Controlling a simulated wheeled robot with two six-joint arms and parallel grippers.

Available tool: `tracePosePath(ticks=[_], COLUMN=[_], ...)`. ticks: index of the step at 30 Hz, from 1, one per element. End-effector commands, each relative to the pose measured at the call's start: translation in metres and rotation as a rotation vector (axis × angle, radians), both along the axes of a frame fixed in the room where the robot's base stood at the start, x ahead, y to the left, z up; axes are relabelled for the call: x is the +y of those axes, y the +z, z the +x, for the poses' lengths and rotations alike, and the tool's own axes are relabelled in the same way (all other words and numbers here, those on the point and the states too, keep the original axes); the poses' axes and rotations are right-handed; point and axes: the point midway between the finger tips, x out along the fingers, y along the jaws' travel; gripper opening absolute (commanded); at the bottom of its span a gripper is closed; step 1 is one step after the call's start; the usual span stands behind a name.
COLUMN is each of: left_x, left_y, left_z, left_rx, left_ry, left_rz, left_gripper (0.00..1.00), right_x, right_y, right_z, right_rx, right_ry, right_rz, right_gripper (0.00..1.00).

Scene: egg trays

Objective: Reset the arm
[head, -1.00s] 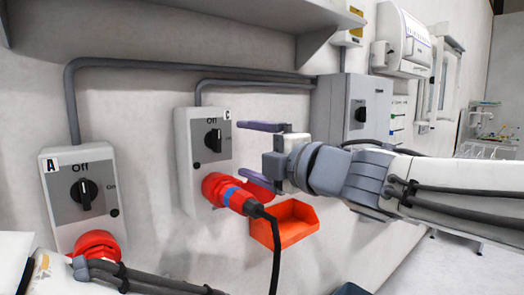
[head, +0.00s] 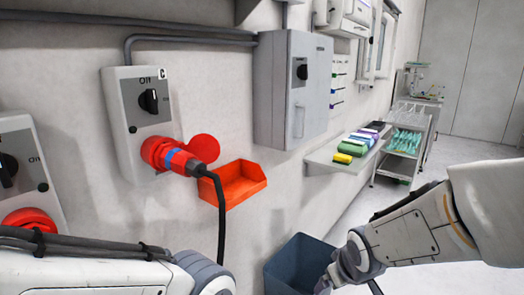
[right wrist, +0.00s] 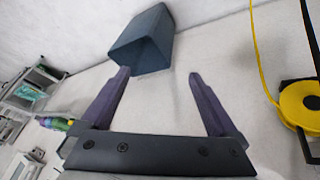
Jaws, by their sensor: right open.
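My right arm (head: 415,230) comes in from the right and bends down to the lower edge of the head view. Its gripper (right wrist: 158,73) is open and empty in the right wrist view, with two purple fingers apart. My left arm (head: 80,272) lies along the bottom left of the head view; its fingers are outside the picture. Switch box C (head: 118,92) is on the wall, with a red plug (head: 180,160) with a blue band in its socket. A black cable (head: 222,215) hangs from the plug. Both arms are apart from the box.
A red-orange open bin (head: 238,187) is on the wall beside the plug. A dark blue bin (head: 295,262) stands on the floor close to my right gripper. A grey cabinet (head: 290,90), a shelf with colored boxes (head: 350,145) and a cart (head: 405,145) lie beyond. Floor at right is clear.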

Motion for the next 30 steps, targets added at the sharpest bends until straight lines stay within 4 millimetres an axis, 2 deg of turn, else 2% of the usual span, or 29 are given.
tracePosePath(ticks=[3,9,14,20,26,30], left_x=[0.0,0.0,0.0,0.0,0.0,0.0], left_y=[0.0,0.0,0.016,0.033,0.056,0.072], left_z=[0.0,0.0,0.0,0.0,0.0,0.0], left_rx=[0.0,0.0,0.0,0.0,0.0,0.0], left_ry=[0.0,0.0,0.0,0.0,0.0,0.0], left_rz=[0.0,0.0,0.0,0.0,0.0,0.0], left_gripper=[0.5,0.5,0.5,0.5,0.5,0.5], right_x=[-0.011,-0.021,0.01,0.047,0.085,0.108], right_y=[-0.021,-0.048,-0.021,0.009,0.047,0.076], right_z=[-0.027,-0.072,-0.082,-0.105,-0.143,-0.179], right_rx=[0.102,0.26,0.284,0.326,0.382,0.429], right_ry=[-0.123,-0.318,-0.215,-0.082,0.09,0.229], right_rz=[0.045,0.119,0.109,0.092,0.064,0.038], right_gripper=[0.95,0.95,0.95,0.95,0.95,0.95])
